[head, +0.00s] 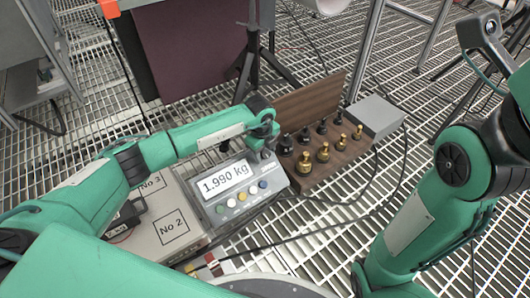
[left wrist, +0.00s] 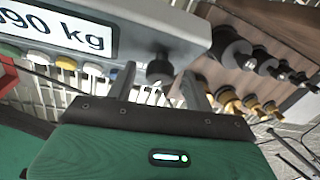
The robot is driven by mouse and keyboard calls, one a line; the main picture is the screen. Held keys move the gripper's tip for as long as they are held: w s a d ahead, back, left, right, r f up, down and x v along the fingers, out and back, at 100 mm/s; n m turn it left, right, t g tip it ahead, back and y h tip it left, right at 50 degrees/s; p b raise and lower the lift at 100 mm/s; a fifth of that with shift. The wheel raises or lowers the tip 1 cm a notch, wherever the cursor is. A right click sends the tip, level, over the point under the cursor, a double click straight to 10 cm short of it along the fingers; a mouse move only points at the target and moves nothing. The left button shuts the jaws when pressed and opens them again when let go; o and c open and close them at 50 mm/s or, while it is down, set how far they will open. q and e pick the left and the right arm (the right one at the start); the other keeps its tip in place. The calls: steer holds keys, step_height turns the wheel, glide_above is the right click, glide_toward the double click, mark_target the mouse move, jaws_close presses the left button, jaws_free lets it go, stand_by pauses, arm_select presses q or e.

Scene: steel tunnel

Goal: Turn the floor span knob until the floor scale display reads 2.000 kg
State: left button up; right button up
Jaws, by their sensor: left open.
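The floor scale display (head: 224,182) reads 1.990 kg in the head view. The left wrist view shows only the end of its reading, "90 kg", on the display (left wrist: 62,27). The dark round span knob (left wrist: 160,70) sticks out from the grey housing's right part. My left gripper (left wrist: 158,72) is open, with one finger on each side of the knob; I cannot tell whether either touches it. In the head view my left gripper (head: 265,140) is over the housing's upper right corner and largely hides the knob. My right gripper is out of view; only its arm shows.
Coloured buttons (head: 241,196) sit below the display. A wooden rack (head: 340,150) with several black and brass weights stands close to the right, and a grey box (head: 376,116) lies beyond it. A platform marked No 2 and No 3 (head: 170,215) lies left. Cables cross the grating.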

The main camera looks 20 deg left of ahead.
arm_select(q)
steer(key=c, duration=1)
steer(key=shift+o, duration=0.2)
steer(key=shift+d+r+m+p, duration=0.1)
steer(key=shift+r+m+p, duration=0.35)
steer(key=shift+p, duration=0.6)
steer(key=shift+w+f+m+g+p, duration=0.1)
steer(key=shift+f+m+g+p, duration=0.05)
steer(key=shift+m+g+p, duration=0.25)
steer(key=shift+f+m+g+y+p, duration=0.3)
steer(key=shift+m+y+p, duration=0.1)
steer(key=shift+y, duration=0.1)
steer(key=o, duration=1)
steer(key=shift+c, duration=0.2)
